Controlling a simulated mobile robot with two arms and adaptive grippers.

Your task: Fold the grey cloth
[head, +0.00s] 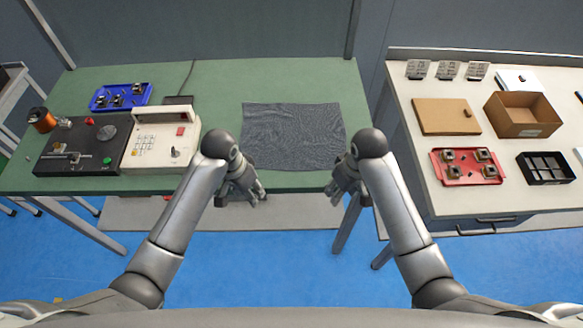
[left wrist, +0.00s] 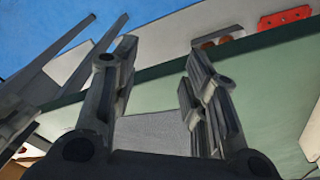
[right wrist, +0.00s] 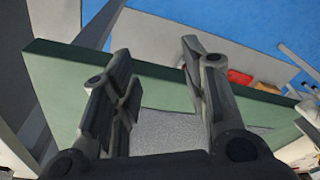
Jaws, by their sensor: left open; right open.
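The grey cloth (head: 292,133) lies flat and spread out on the green table, near its front edge. My left gripper (head: 254,193) is at the cloth's front left corner, open and empty. My right gripper (head: 338,193) is at the cloth's front right corner, open and empty. In the left wrist view the cloth (left wrist: 152,132) shows between the open fingers (left wrist: 160,65). In the right wrist view the cloth (right wrist: 170,130) also shows between the open fingers (right wrist: 158,65). Neither gripper visibly holds the cloth.
On the green table (head: 225,90), left of the cloth, stand a beige control box (head: 160,138), a black winder unit (head: 80,146) and a blue tray (head: 121,97). A separate white table (head: 500,205) at right holds a cardboard box (head: 523,114) and a red tray (head: 467,167).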

